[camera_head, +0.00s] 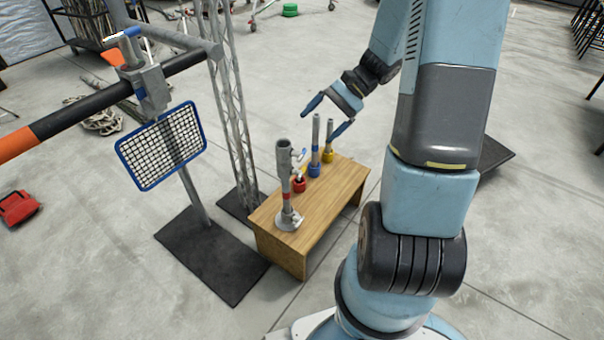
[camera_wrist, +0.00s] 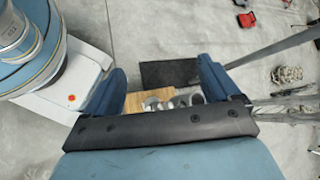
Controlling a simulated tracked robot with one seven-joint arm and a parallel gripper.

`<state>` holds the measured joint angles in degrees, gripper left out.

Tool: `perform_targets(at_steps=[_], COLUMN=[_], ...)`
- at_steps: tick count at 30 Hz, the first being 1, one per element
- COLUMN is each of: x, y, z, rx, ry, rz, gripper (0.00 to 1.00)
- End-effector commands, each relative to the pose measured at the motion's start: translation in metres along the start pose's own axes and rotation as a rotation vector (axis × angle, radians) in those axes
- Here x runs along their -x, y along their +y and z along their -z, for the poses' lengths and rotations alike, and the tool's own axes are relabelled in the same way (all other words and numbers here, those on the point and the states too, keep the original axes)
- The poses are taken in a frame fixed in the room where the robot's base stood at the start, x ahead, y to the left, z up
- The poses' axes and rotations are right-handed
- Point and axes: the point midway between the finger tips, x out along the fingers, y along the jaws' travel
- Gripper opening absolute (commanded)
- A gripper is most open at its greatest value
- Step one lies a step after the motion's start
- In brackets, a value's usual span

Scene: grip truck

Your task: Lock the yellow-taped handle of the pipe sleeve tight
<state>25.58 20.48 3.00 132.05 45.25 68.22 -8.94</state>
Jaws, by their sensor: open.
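A grey upright pipe sleeve (camera_head: 284,160) stands on a round base near the front end of the wooden table. It has red tape low down and a small handle (camera_head: 300,155) on its right side; yellow tape cannot be made out clearly on it. My gripper (camera_head: 328,116) is open, over the table's far end, behind and to the right of the sleeve, around or just above the top of a thin grey pipe (camera_head: 315,132). In the wrist view the open fingers (camera_wrist: 158,88) are wide apart, with grey pipe parts (camera_wrist: 175,101) seen between them, partly hidden by the gripper body.
The wooden table (camera_head: 325,205) also holds red (camera_head: 299,185), blue (camera_head: 314,170) and yellow (camera_head: 328,156) based fittings close together. A lattice truss (camera_head: 232,110) and a stand with a framed mesh (camera_head: 162,146) rise left of the table. Floor in front is clear.

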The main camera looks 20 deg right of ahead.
Motion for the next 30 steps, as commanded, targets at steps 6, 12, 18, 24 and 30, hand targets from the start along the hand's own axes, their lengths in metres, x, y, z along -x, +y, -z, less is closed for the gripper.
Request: perform_targets(at_steps=[6, 12, 18, 24, 30], x=[-0.015, -0.029, -0.045, -0.064, -0.086], y=[0.015, 0.033, 0.056, 0.084, 0.117], z=[0.049, 0.093, 0.136, 0.178, 0.216], rx=[-0.155, -0.29, -0.425, -0.56, -0.691], ry=[-0.104, -0.184, -0.251, -0.306, -0.347], rz=[0.156, 0.308, 0.468, 0.635, 0.8], gripper=[0.89, 0.89, 0.89, 0.89, 0.89])
